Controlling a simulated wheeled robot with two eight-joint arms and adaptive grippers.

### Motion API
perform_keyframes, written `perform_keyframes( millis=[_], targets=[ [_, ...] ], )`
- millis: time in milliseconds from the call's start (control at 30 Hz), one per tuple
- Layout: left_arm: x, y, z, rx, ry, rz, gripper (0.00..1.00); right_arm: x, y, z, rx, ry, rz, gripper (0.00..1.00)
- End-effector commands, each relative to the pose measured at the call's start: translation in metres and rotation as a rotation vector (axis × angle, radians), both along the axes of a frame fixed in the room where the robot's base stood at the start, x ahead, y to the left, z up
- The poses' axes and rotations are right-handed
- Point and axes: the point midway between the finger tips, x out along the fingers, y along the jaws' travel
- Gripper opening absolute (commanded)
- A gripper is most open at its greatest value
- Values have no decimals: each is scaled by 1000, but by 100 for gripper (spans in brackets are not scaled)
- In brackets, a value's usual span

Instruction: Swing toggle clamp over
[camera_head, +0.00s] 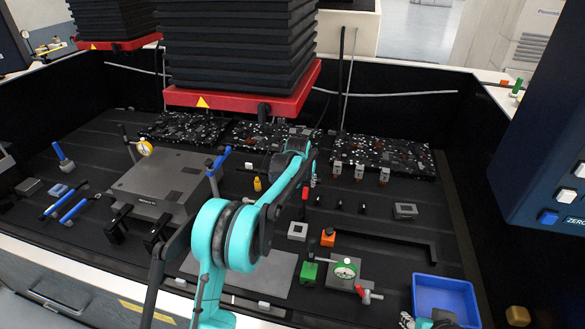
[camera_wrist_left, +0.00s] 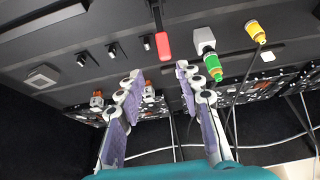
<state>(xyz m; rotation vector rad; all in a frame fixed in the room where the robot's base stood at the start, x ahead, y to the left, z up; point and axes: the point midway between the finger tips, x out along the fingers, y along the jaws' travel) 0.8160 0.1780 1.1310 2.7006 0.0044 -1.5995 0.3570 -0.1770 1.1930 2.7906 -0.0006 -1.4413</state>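A small red-handled lever, which looks like the toggle clamp, shows in the wrist view (camera_wrist_left: 163,45), with its dark bar running up from the handle. In the head view its red handle (camera_head: 305,193) lies just below my left gripper (camera_head: 312,180), which is partly hidden by my arm. In the wrist view my left gripper (camera_wrist_left: 159,74) has its two fingers spread apart with nothing between them; the red handle lies beyond the tips, apart from them. The clamp's base is not clear. A bit of my right gripper (camera_head: 432,320) shows at the bottom edge, its fingers unclear.
A green-tipped white connector (camera_wrist_left: 207,45) and a yellow one (camera_wrist_left: 254,32) stand beside the red handle. Circuit boards (camera_head: 385,152) lie behind. A red-based stack (camera_head: 240,98) overhangs the back.

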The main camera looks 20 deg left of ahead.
Motion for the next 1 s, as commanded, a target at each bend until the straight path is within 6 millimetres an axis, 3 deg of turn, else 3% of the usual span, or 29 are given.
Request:
perform_keyframes(
  millis=[167, 933, 1000],
  targets=[
    [13, -1, -12, 0, 5, 0, 36, 0, 0, 5, 0, 0, 0, 40],
    [51, 0, -85, 0, 5, 0, 36, 0, 0, -22, 0, 0, 0, 40],
    [51, 0, -83, 0, 5, 0, 36, 0, 0, -21, 0, 0, 0, 40]
  ],
)
